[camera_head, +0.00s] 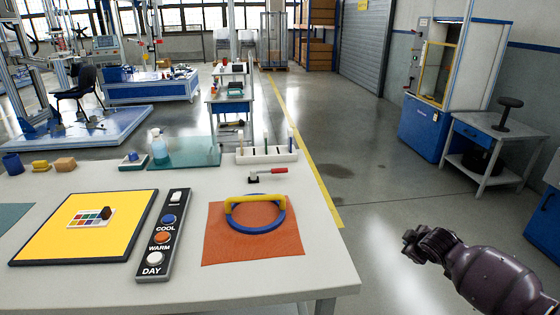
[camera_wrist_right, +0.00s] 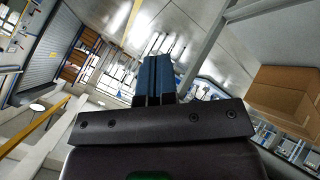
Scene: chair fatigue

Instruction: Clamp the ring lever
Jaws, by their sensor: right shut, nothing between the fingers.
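A blue ring (camera_head: 256,229) with a thick yellow bar (camera_head: 262,199) across its far side lies on an orange-red mat (camera_head: 225,247) on the table. A small red-handled tool (camera_head: 272,171) with a dark end lies just beyond the mat. My right gripper (camera_head: 408,241) is off the table's right side, well apart from the ring, over the floor. Its blue fingers (camera_wrist_right: 153,78) are together and hold nothing in the right wrist view. My left gripper is not in view.
A side table (camera_head: 510,135) stands at the right. The floor between is clear.

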